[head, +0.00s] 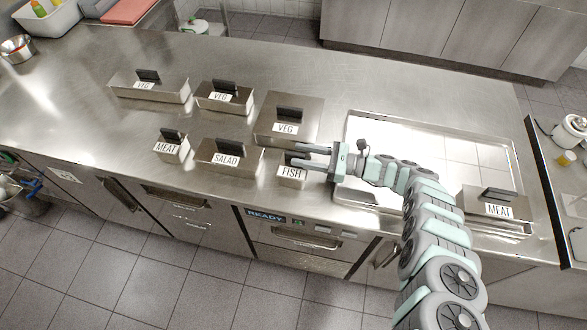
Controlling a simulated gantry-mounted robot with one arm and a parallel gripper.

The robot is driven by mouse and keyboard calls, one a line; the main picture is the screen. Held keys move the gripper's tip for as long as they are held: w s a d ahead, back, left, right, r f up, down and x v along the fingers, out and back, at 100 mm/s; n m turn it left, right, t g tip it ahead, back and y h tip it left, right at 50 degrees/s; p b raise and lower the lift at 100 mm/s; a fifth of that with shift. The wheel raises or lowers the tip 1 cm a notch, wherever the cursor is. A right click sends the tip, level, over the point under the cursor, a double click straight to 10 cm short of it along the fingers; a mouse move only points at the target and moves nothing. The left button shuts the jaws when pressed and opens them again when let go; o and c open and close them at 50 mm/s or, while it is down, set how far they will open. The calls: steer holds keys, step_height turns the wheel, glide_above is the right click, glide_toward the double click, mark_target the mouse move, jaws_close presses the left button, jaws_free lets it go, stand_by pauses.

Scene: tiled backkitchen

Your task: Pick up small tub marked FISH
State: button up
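The small tub marked FISH (291,174) is a steel box with a white label on its front. It stands on the steel counter near the front edge. My gripper (297,155) reaches in from the right, with its two fingers over the top of this tub and a gap between them. The fingers cover most of the tub's top, and its handle is largely hidden behind them. Whether the fingers touch the tub cannot be told from this view.
A VEG tub (287,119) stands just behind, and a SALAD tub (228,158) close on the left. A small MEAT tub (171,146) and two more VEG tubs (225,96) (149,86) are farther left. A shallow tray (433,136) lies right, with another MEAT tub (494,204) at its front corner.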

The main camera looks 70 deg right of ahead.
mark_target(285, 154)
steer(key=shift+w+a+f, duration=0.1)
steer(key=shift+w+a, duration=0.15)
steer(key=shift+w, duration=0.6)
steer(key=shift+w+a, duration=0.25)
steer(key=shift+w, duration=0.65)
steer(key=shift+w+a+f, duration=0.1)
steer(key=shift+w+a, duration=0.15)
steer(key=shift+w, duration=0.6)
steer(key=shift+s, duration=0.1)
steer(key=shift+c, duration=0.4)
jaws_close()
